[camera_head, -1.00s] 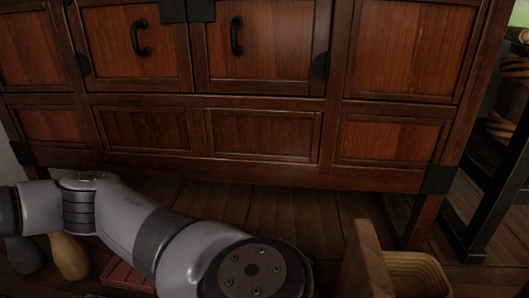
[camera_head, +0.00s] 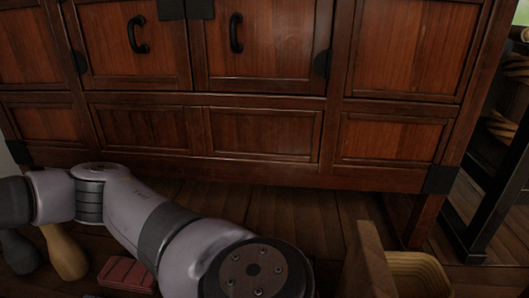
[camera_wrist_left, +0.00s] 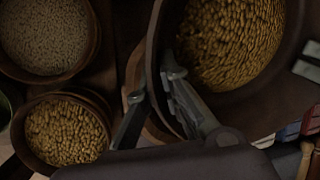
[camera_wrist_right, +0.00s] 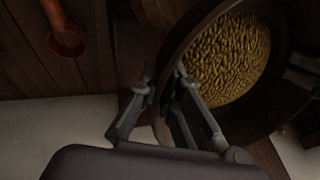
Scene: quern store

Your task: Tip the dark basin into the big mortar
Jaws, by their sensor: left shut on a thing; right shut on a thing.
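The dark basin (camera_wrist_left: 262,105) holds yellow grain (camera_wrist_left: 228,42) and fills the upper right of the left wrist view. My left gripper (camera_wrist_left: 150,95) is shut on its rim. In the right wrist view the basin (camera_wrist_right: 268,115) shows again with grain inside, and my right gripper (camera_wrist_right: 160,92) is shut on its rim. The grain lies inside the basin in both views. I cannot make out the big mortar for certain. Neither gripper nor the basin shows in the head view.
Two round containers, one of pale grain (camera_wrist_left: 45,38) and one of yellow grain (camera_wrist_left: 65,132), stand left of the basin. A reddish ladle (camera_wrist_right: 66,42) lies on the boards. A wooden cabinet (camera_head: 210,130) stands ahead. A red block (camera_head: 128,274) lies near my arm.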

